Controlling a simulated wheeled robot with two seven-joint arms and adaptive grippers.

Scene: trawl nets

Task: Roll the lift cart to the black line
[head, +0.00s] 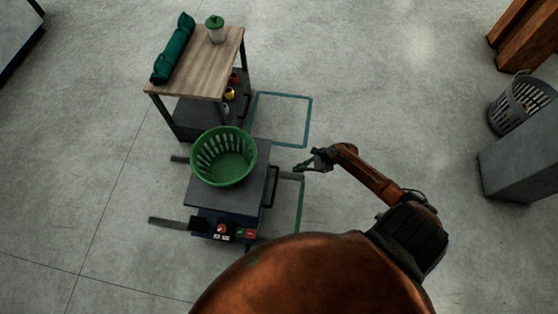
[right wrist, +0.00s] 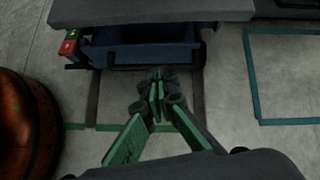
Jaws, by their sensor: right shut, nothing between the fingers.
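The lift cart (head: 228,190) has a dark grey top, a blue base and a front panel with red and green buttons. A green slatted basket stands on its top. A black handle bar (head: 272,187) runs along its right side. Dark strips on the floor show at the cart's left (head: 172,222) and right (head: 291,176); I cannot tell which is the black line. My right gripper (head: 305,167) is shut and empty, right of the handle and apart from it. In the right wrist view its green fingers (right wrist: 160,92) are together, before the cart's blue base (right wrist: 150,52). My left gripper is out of view.
A wood-topped table (head: 205,68) with a green roll (head: 174,48) and a lidded jar (head: 215,29) stands just behind the cart. A teal taped outline (head: 309,120) lies right of it. A grey bin (head: 522,102) and grey block stand far right.

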